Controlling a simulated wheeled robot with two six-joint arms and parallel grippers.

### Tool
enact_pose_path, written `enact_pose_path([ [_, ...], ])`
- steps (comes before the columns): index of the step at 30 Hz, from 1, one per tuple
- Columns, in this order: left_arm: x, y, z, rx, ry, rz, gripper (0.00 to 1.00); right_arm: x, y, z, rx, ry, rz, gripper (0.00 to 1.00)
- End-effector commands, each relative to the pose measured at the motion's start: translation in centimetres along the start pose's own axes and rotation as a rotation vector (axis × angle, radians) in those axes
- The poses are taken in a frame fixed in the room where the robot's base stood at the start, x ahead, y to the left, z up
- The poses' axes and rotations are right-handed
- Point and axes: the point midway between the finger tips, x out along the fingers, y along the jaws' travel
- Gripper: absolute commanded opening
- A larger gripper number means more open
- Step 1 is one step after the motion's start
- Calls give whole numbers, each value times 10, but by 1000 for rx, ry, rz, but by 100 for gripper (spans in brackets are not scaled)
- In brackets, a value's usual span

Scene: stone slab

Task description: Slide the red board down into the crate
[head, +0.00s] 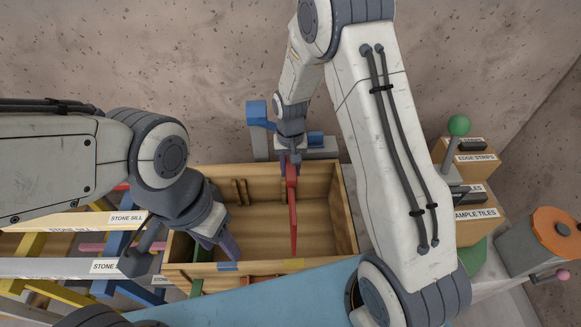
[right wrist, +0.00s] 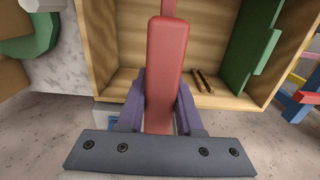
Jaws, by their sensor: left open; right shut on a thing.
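The red board (head: 293,215) stands on edge over the wooden crate (head: 348,215), running from its back wall toward its front. My right gripper (head: 290,160) is shut on the board's back end. In the right wrist view the purple fingers lie on both sides of the red board (right wrist: 166,75). I cannot tell how far its lower edge is inside the crate, which also shows there (right wrist: 105,45). A green board (right wrist: 248,50) stands in the crate at the right of that view. My left gripper (head: 226,250) is open and empty over the crate's front left part.
Paired wooden strips (head: 239,191) sit on the crate's back wall. A blue device (head: 258,112) stands behind it. Racks with labelled stone sills (head: 85,221) lie left. Labelled boxes (head: 476,210), a green-knobbed lever (head: 458,126) and an orange-topped drum (head: 558,232) stand right.

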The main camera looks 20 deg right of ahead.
Motion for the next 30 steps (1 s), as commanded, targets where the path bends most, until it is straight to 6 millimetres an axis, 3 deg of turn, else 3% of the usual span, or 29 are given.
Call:
enact_pose_path([
  [13,13,-1,1,0,0,0,50,18,0,-1,0,1,0,0],
  [30,12,-1,1,0,0,0,50,18,0,0,0,1,0,0],
])
